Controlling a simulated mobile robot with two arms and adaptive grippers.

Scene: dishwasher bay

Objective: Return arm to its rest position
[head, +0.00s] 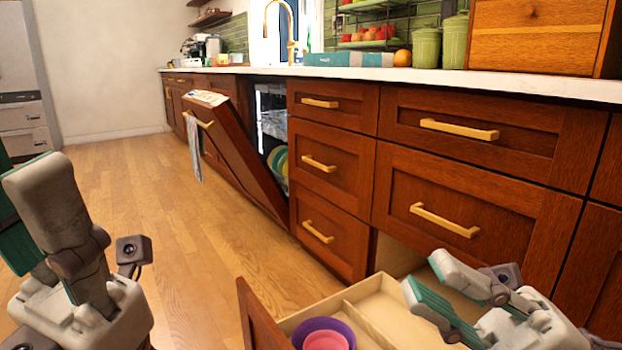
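My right gripper (426,272) is at the lower right, above the open bottom drawer. Its two fingers with teal pads are spread apart and nothing shows between them. My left gripper (22,195) is at the left edge, over the floor and away from the cabinets. Its near finger hides most of the other, and the gap between them cannot be made out.
The open drawer (375,312) holds a purple bowl (343,324) and a pink bowl (325,341). The dishwasher door (232,150) leans partly open, with a towel (193,148) hanging from its handle. Wooden floor (180,215) is free at left.

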